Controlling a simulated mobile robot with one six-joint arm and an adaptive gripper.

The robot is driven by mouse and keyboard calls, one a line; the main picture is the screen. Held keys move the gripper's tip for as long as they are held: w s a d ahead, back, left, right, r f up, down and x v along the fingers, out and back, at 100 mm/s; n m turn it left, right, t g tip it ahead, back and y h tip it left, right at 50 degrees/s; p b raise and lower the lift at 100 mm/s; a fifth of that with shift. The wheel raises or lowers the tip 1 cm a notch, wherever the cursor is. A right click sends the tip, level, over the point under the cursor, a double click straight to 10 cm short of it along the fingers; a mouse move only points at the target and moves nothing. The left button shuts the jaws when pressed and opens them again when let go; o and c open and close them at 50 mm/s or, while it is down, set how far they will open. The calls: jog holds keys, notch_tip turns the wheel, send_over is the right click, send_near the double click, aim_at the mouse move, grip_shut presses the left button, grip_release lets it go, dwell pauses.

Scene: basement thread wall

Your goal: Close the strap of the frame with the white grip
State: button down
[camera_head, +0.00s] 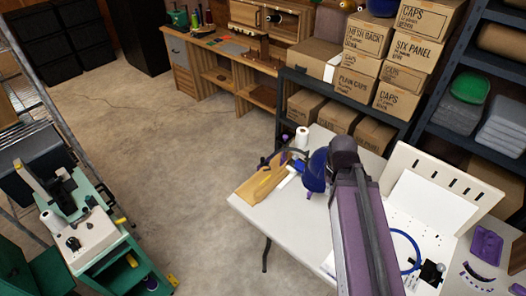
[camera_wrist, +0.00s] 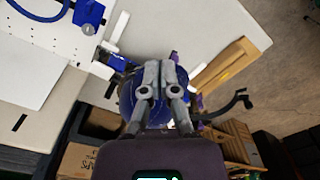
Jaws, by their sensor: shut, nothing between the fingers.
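My gripper (camera_wrist: 152,72) is shut and empty, its fingers together in front of a dark blue rounded piece in the wrist view (camera_wrist: 128,92), which also shows in the head view (camera_head: 315,172). I cannot tell whether they touch. This piece looks like the cap frame; my fingers hide its middle. A white part with blue ends (camera_wrist: 106,66) lies beside it and may be the white grip. A dark curved arm (camera_wrist: 228,104) sticks out on the other side. I cannot make out the strap or whether it is closed.
A wooden board (camera_head: 262,183) lies on the white table (camera_head: 255,208) close to the blue piece. A white spool (camera_head: 302,137) stands behind. A white slotted panel (camera_head: 440,185) and blue hoop (camera_head: 418,255) are at right. Shelves with cap boxes (camera_head: 398,102) stand behind; open floor (camera_head: 170,140) is left.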

jog(key=shift+a, duration=0.3)
jog(key=w+a+f+n+t+y+b, duration=0.1)
jog(key=w+a+n, duration=0.8)
jog(key=w+a, duration=1.5)
jog(key=shift+w+a+f+n+t+y+b, duration=0.25)
jog(key=shift+w+a+n+t+y+b, duration=0.15)
jog(key=shift+t+y+b, duration=0.5)
jog(key=shift+f, duration=0.2)
jog(key=b+x, duration=1)
jog(key=shift+s+d+r+p, duration=0.1)
jog(key=shift+s+d+p, duration=0.25)
jog(key=shift+s+d, duration=1.15)
jog(key=shift+w, duration=0.1)
